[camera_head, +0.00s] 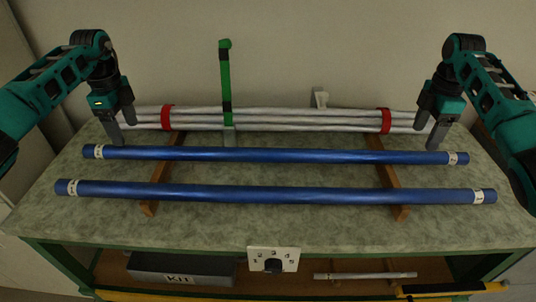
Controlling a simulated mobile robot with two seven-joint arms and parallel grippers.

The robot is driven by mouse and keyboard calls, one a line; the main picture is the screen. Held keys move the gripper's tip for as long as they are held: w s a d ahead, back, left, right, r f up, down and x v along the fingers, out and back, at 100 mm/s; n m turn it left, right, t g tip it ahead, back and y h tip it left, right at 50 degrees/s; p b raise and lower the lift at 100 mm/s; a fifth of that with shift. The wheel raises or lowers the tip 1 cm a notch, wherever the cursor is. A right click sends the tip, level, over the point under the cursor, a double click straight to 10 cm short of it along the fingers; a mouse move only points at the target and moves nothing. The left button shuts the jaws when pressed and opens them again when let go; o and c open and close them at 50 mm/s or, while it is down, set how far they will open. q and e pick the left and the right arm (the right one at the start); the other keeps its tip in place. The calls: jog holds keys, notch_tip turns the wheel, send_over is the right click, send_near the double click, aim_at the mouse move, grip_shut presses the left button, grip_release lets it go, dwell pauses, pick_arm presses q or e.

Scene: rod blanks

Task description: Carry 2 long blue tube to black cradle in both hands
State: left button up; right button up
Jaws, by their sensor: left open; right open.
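Two long blue tubes lie side by side across the table, resting on wooden bars. The near blue tube (270,193) has white labels at both ends. The far blue tube (270,155) is also labelled at both ends. My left gripper (121,128) is open and empty, just above and behind the far tube near its left end. My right gripper (430,128) is open and empty, just above and behind the same tube near its right end. I cannot make out a black cradle.
A bundle of whitish rods (280,120) with red bands lies behind the blue tubes. A green upright post (225,80) stands at the back. The grey-green table top (270,228) is clear in front. Below are a numbered dial panel (274,254) and a KIT box (180,266).

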aim_at(133, 146)
pick_arm(q)
notch_tip(133, 146, down, 7)
jog(key=shift+f, duration=0.1)
pick_arm(e)
notch_tip(133, 146, down, 7)
jog(key=shift+f, duration=0.1)
pick_arm(q)
jog(key=c, duration=1.3)
pick_arm(e)
grip_shut()
